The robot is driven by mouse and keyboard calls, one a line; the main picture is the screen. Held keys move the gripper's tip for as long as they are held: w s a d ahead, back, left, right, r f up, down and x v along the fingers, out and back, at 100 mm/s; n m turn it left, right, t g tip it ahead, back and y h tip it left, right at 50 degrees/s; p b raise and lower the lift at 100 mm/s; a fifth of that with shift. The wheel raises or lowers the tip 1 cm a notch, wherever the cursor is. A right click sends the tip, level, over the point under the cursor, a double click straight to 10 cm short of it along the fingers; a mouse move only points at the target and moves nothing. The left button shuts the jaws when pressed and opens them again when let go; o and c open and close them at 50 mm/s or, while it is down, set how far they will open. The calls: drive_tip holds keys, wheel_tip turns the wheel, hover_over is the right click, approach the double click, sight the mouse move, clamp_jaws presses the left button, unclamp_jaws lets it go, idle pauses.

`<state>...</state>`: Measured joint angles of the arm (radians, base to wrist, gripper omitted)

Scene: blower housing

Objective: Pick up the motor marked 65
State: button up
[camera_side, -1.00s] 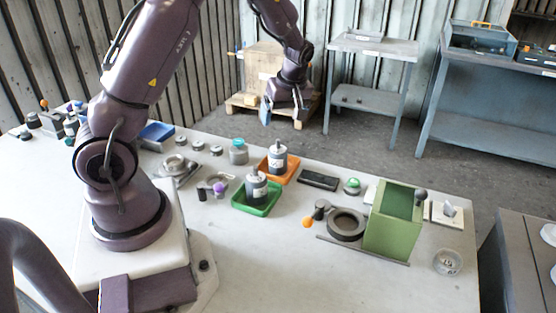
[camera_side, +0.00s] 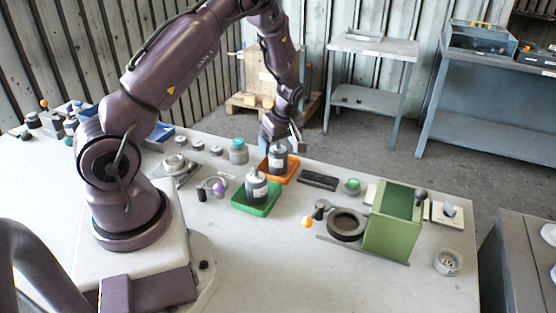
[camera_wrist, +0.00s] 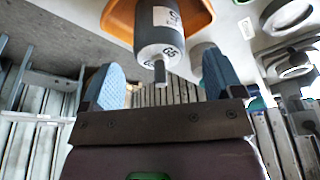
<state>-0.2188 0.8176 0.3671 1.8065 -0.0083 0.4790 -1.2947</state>
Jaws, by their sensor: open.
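Two grey cylindrical motors stand upright in shallow trays. One motor (camera_side: 278,158) is in the orange tray (camera_side: 291,177), the other (camera_side: 256,186) in the green tray (camera_side: 243,207). In the wrist view the motor in the orange tray (camera_wrist: 158,45) has a white label and a marking that looks like 65 or 59; I cannot read it surely. Its shaft points toward my gripper. My gripper (camera_side: 281,139) is just above this motor in the side view. In the wrist view my gripper (camera_wrist: 160,85) is open, its blue fingers apart on either side of the shaft end, holding nothing.
A green box (camera_side: 392,225) and a dark ring (camera_side: 346,225) stand to the right. A black tray (camera_side: 318,180) lies right of the orange tray. A teal-topped jar (camera_side: 238,151) stands to its left. The front of the table is clear.

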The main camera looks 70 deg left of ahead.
drive_tip(key=shift+x, duration=1.25)
drive_tip(key=c, duration=1.3)
drive_tip(key=shift+r, duration=0.1)
